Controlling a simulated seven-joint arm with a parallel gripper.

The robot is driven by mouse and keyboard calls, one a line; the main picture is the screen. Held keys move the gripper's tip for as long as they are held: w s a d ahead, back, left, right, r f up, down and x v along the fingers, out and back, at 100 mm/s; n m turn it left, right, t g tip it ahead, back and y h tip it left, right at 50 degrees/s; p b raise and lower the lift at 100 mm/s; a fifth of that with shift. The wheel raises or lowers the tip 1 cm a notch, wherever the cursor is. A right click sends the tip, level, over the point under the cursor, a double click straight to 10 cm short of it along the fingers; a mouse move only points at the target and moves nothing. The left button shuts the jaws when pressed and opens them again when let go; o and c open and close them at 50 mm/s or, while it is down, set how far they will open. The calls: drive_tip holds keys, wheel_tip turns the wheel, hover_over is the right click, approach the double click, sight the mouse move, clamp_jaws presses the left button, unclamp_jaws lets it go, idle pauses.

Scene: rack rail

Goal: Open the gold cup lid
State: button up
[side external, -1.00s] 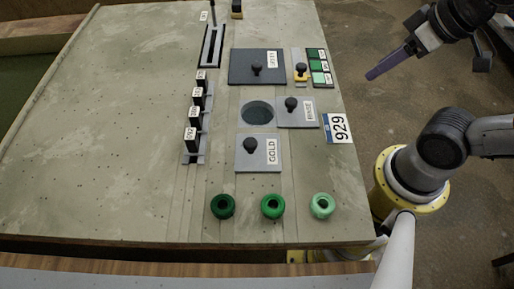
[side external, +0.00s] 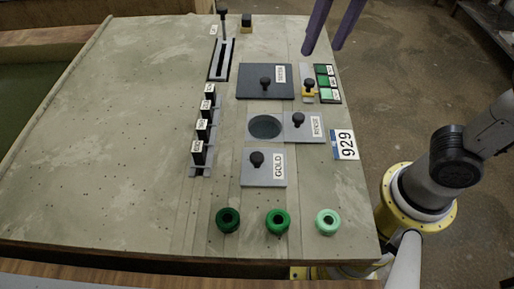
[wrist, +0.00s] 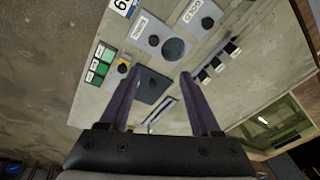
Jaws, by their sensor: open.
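The gold cup lid (side external: 275,182) is a light grey square plate with a black knob and a "GOLD" label. It lies flat on the bench, and no opening shows around it. It also shows at the top of the wrist view (wrist: 193,17). My gripper (side external: 323,48) has two purple fingers, spread apart with nothing between them. It is in the air at the top of the side view, well away from the gold lid. In the wrist view, the gripper (wrist: 160,72) points towards the dark lid's area.
A rinse lid (side external: 304,133) sits beside an open round hole (side external: 265,127), just behind the gold lid. A larger dark lid (side external: 250,82) lies farther back. Black sliders (side external: 198,152) line the left. Green rings (side external: 277,231) lie in front. The bench's left part is clear.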

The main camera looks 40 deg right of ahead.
drive_tip(key=w+a+f+n+g, duration=0.1)
drive_tip(key=w+a, duration=0.1)
drive_tip(key=a, duration=0.6)
drive_tip(key=n+g, duration=0.1)
drive_tip(key=n, duration=0.1)
hover_over(257, 156)
wheel_tip(257, 156, down, 4)
drive_tip(key=shift+h, duration=0.4)
wheel_tip(257, 156, down, 13)
drive_tip(key=shift+f, duration=0.2)
clamp_jaws()
drive_tip(key=shift+r, duration=0.1)
